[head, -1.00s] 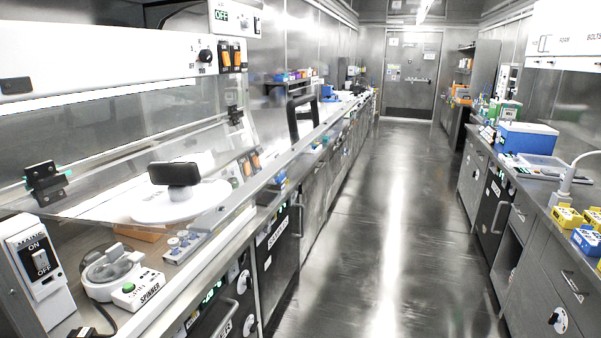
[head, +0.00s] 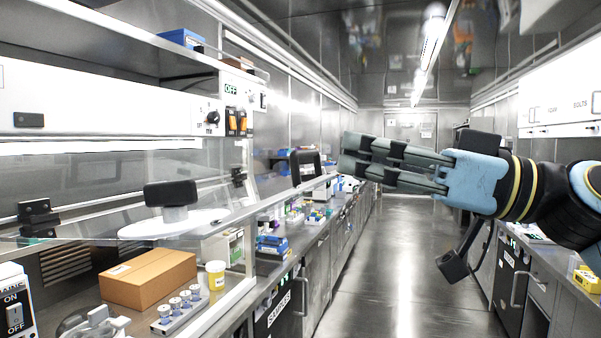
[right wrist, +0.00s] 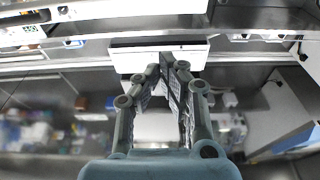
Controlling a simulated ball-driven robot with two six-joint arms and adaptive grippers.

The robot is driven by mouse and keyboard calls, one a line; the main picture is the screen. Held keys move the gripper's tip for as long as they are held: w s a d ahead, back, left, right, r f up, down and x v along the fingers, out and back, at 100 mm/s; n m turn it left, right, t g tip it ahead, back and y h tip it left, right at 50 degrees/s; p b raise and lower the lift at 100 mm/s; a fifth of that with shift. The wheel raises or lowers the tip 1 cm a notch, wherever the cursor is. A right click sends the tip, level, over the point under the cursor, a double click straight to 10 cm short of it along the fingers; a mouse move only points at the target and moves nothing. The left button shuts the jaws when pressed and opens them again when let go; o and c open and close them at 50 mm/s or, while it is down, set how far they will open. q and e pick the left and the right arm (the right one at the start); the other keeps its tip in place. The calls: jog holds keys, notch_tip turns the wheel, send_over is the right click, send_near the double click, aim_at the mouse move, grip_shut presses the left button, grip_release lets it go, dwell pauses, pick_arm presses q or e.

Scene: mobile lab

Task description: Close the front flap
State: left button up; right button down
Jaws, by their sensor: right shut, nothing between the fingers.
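The front flap (head: 95,225) is a clear panel on the white hood at the left of the head view. It stands raised, jutting outward, and is seen nearly edge-on. A black grip on a white round base (head: 172,195) sits on it, and a second black handle (head: 305,168) shows farther right. My right gripper (head: 350,156) reaches in from the right, with its fingers pointing left. It is shut and empty, in front of the aisle, and appears apart from the flap. The right wrist view shows its fingers (right wrist: 172,62) close together. My left gripper is out of view.
A blue box (head: 181,38) lies on top of the hood. The aisle floor (head: 400,270) is clear.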

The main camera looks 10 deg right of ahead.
jog(key=r+p+x, duration=0.1)
jog(key=p+x, duration=0.3)
jog(key=x, duration=0.4)
notch_tip(320, 180, down, 5)
jog(key=shift+s+d+p, duration=0.2)
jog(key=shift+p, duration=0.4)
